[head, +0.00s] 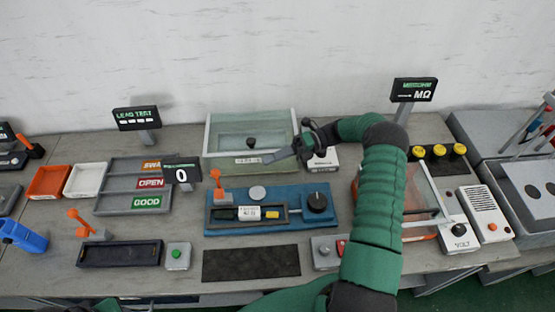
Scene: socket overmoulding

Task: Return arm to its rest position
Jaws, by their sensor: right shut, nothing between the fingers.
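My right arm (376,190), green with dark joints, comes up from the bottom right and bends left at the back of the bench. My right gripper (274,157) is shut and empty. Whether the fingers touch the tank rim I cannot tell. My left gripper is out of view.
A blue fixture (225,224) holding a labelled part (249,213) lies in front of the tank. A clear-lidded box (424,190) stands close beside my right arm. Sorting trays (115,184) are at the left. A black mat (250,264) lies bare in front.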

